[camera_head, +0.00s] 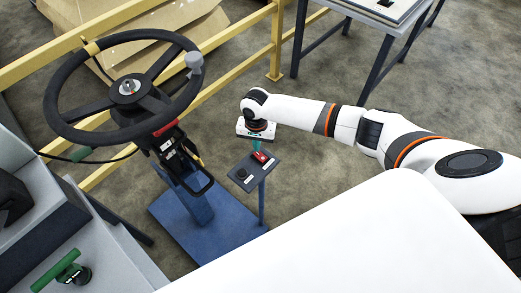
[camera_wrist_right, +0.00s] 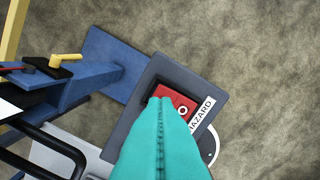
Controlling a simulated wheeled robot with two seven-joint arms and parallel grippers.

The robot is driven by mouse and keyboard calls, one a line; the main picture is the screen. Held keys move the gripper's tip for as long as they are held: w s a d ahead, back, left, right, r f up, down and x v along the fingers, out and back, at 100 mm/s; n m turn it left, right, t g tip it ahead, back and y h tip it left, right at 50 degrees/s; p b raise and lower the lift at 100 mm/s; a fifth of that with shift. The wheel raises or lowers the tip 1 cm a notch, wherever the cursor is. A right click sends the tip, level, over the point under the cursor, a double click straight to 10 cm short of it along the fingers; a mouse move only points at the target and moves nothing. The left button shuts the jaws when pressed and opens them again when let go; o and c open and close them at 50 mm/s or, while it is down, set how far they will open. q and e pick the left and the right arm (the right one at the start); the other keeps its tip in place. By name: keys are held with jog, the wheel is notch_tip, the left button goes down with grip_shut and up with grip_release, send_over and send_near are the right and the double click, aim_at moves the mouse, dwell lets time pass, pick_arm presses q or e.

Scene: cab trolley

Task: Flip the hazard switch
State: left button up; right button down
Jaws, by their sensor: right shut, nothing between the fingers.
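The hazard switch (camera_head: 261,157) is a small red switch on a dark grey panel (camera_head: 240,178) on a blue post. In the right wrist view the red switch (camera_wrist_right: 183,108) sits in a dark recess beside a white HAZARD label (camera_wrist_right: 202,115). My right gripper (camera_head: 258,149) is over the panel at the switch's far edge. In the wrist view its teal fingers (camera_wrist_right: 160,100) are shut, empty, and overlap the left part of the switch. They hide part of the switch, so I cannot tell whether they touch it. My left gripper is not in view.
A black steering wheel (camera_head: 127,87) on a blue column stands left of the panel. Yellow rails (camera_head: 278,40) run behind. A grey console with a green handle (camera_head: 57,271) is at lower left. A table (camera_head: 390,12) stands at the back. The floor right of the panel is clear.

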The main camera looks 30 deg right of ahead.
jog(key=shift+f+b, duration=0.55)
jog(key=shift+f, duration=0.55)
dwell(0.5)
notch_tip(320, 180, up, 7)
jog(key=p, duration=0.8)
jog(key=shift+r, duration=0.1)
dwell(0.4)
